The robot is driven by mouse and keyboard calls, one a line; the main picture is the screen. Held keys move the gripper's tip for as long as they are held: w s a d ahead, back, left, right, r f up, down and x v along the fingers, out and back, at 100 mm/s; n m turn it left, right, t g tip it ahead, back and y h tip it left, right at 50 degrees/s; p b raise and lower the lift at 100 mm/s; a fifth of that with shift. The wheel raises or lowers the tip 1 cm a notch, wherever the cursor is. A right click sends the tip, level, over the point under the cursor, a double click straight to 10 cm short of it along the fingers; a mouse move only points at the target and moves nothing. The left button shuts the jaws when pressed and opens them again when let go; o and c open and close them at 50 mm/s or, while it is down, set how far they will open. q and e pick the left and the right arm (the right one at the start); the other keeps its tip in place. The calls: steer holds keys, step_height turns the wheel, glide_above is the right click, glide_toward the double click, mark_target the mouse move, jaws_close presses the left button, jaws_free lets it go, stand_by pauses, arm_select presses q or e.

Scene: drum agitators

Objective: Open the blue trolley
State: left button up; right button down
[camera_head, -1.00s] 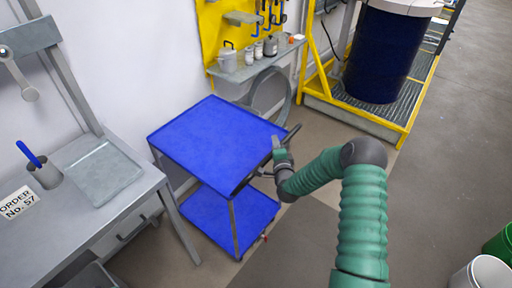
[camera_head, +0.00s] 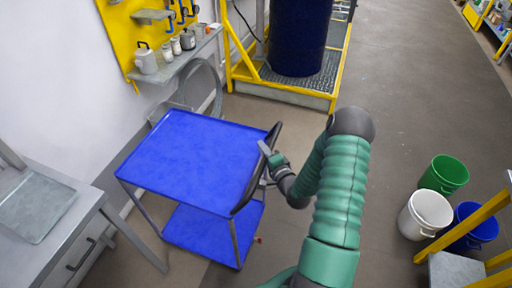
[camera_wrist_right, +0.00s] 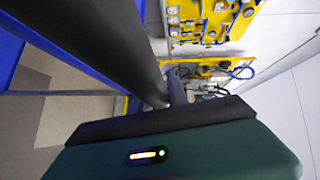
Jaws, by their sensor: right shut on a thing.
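The blue trolley (camera_head: 195,160) stands left of centre in the head view, with a flat blue top tray and a blue lower shelf (camera_head: 205,232). Its dark handle (camera_head: 258,165) runs along the right side of the top tray. My right gripper (camera_head: 268,160) is shut on this handle. In the right wrist view the dark handle bar (camera_wrist_right: 105,40) passes close in front of the gripper, and a blue part of the trolley shows at the left edge. The fingertips are partly hidden by the handle. My left gripper is not in view.
A grey workbench (camera_head: 85,200) stands left of the trolley. A yellow tool panel with a shelf (camera_head: 185,55) is behind. A dark drum (camera_head: 297,35) stands on a yellow-framed platform. Green (camera_head: 444,174), white (camera_head: 426,214) and blue buckets stand at right. The floor between is clear.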

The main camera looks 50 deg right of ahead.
steer(key=shift+s+d+f, duration=0.1)
steer(key=shift+s+f, duration=0.05)
steer(key=c, duration=1.5)
jaws_free()
steer(key=shift+o, duration=1)
steer(key=shift+d, duration=0.1)
steer(key=shift+d+f, duration=0.1)
steer(key=p+v, duration=0.3)
steer(key=v, duration=1.3)
steer(key=shift+s, duration=0.2)
